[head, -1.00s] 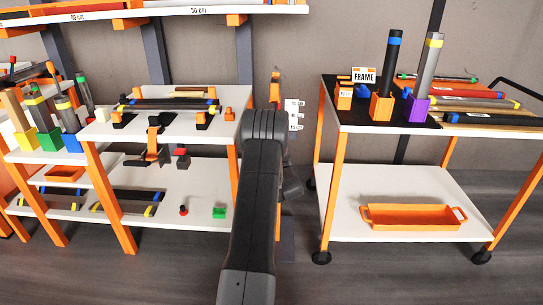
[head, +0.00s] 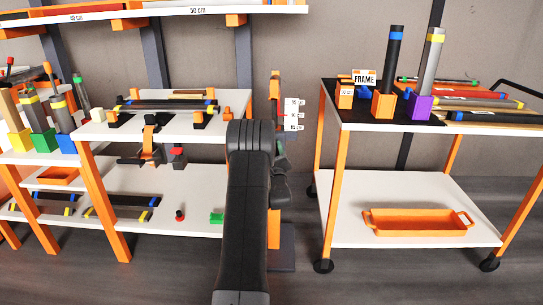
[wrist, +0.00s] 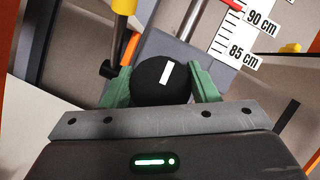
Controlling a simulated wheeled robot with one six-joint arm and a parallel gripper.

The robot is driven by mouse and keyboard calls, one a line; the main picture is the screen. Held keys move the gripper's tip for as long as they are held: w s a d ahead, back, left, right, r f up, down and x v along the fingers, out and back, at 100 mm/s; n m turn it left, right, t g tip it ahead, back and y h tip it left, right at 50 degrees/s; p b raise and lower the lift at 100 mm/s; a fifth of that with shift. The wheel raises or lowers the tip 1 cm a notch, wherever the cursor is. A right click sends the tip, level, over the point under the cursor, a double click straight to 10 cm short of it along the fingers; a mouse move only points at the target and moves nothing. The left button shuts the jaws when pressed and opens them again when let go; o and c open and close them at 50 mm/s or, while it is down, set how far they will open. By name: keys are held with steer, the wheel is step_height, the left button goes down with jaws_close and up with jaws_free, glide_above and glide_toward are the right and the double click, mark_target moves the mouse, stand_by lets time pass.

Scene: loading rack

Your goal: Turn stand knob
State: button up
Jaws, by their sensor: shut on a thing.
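The stand (head: 275,88) is an orange post behind my arm, with a white height scale (head: 291,114) on its right and a dark base on the floor. In the wrist view a round black knob (wrist: 152,84) with a white stripe sits between the green fingers of my gripper (wrist: 162,86). The fingers press on both sides of the knob. The stripe is near upright, leaning slightly right. The scale (wrist: 245,32) shows 90 cm and 85 cm, with a red pointer (wrist: 231,4) near the top. In the head view the knob is hidden by my gripper (head: 281,150).
A wheeled cart (head: 400,200) stands right of the stand, carrying tubes in holders and an orange tray (head: 418,223). A white shelf rack (head: 165,190) with several parts stands left. A high shelf (head: 190,11) crosses the upper left. Dark floor lies between rack and cart.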

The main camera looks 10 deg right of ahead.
steer(key=shift+d+f+m+h, duration=0.1)
steer(key=shift+f+m+h, duration=0.05)
steer(key=shift+m+h, duration=0.2)
steer(key=o, duration=1)
steer(key=p+v, duration=0.2)
steer(key=v, duration=1.1)
steer(key=shift+s, duration=0.45)
steer(key=shift+w, duration=0.1)
steer(key=b+x, duration=0.2)
steer(key=x, duration=1.1)
steer(key=shift+w, duration=0.35)
steer(key=shift+s, duration=0.1)
